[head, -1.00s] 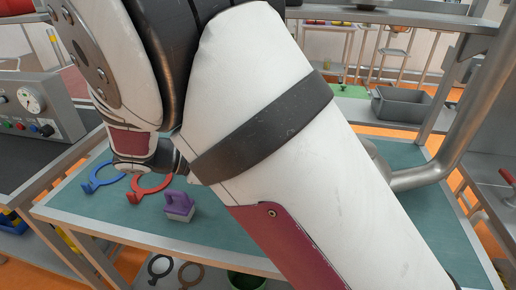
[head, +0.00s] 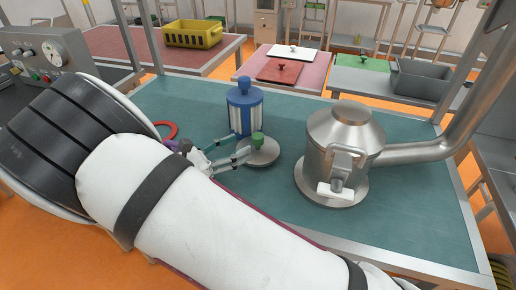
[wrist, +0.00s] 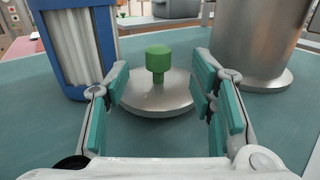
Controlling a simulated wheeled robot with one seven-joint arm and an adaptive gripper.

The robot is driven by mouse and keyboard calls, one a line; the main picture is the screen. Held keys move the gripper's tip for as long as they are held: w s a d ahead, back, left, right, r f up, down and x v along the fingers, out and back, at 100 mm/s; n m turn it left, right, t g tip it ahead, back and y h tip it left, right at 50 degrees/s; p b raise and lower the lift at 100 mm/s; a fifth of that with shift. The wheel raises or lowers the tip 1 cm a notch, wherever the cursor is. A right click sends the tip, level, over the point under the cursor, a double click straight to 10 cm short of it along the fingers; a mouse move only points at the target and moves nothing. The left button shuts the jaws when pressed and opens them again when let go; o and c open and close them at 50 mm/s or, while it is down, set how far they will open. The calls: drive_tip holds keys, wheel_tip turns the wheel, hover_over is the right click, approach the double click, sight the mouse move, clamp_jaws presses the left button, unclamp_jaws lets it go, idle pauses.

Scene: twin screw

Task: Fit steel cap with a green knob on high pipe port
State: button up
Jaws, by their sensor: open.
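The steel cap (head: 264,154) lies on the teal table (head: 285,120) with its green knob (head: 257,139) pointing up. In the wrist view the cap (wrist: 170,103) and green knob (wrist: 159,60) are straight ahead, between and beyond the fingertips. My gripper (head: 235,158) is open and empty, low over the table; in the wrist view its teal-padded fingers (wrist: 162,85) stand either side of the knob's line, and I see no contact. A steel vessel (head: 342,145) with a thick pipe (head: 420,150) stands to the right. The high pipe port cannot be made out.
A blue and white canister (head: 244,108) stands close behind the cap, and near the left finger in the wrist view (wrist: 75,45). A red ring (head: 166,129) lies left, partly behind my arm. Open table lies behind the vessel.

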sight(253, 140)
drive_tip(key=shift+p+x, duration=0.45)
drive_tip(key=shift+x, duration=3.35)
drive_tip(key=shift+f, duration=0.15)
clamp_jaws()
